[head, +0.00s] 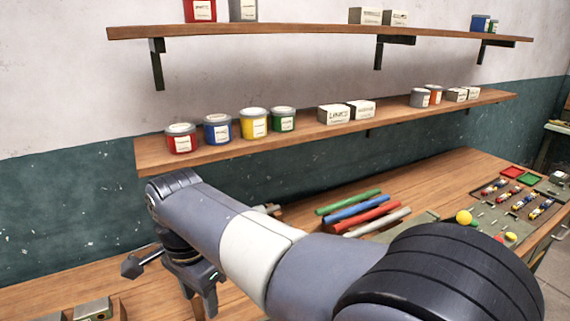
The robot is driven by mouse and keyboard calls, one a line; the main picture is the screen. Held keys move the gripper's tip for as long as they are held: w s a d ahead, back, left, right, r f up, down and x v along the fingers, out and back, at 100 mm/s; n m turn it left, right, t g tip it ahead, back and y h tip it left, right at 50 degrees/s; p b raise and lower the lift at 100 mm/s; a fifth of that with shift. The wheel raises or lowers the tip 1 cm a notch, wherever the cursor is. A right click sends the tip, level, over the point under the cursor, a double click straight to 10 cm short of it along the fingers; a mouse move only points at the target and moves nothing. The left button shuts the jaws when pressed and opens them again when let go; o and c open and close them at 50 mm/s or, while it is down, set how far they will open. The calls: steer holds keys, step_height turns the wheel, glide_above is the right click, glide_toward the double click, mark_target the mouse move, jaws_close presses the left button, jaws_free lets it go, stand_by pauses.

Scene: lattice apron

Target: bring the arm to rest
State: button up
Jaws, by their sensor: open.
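My arm reaches from the lower right across the front of the view to a joint at the left, where it bends down. My gripper (203,302) hangs below that joint, pointing down over the wooden workbench (135,250). Its fingers are apart and I see nothing between them. The lower tips are close to the bottom edge of the picture, and I cannot tell how high they are above the bench.
A lower shelf (235,149) with cans and boxes runs behind my arm; an upper shelf (290,30) is above. Coloured rods (365,215) lie on the bench right of the gripper. Small parts and a yellow ball (464,217) are farther right. Metal blocks (93,309) sit lower left.

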step_height(320, 180, down, 10)
steer(key=shift+r+p, duration=0.1)
steer(key=shift+p, duration=0.4)
steer(key=shift+f, duration=0.4)
steer(key=n, duration=0.5)
steer(key=shift+n, duration=0.3)
steer(key=n, duration=0.6)
steer(key=shift+b, duration=0.4)
steer(key=n, duration=0.6)
steer(key=shift+b, duration=0.3)
steer(key=n+b, duration=0.1)
steer(key=n, duration=0.5)
steer(key=shift+r, duration=0.1)
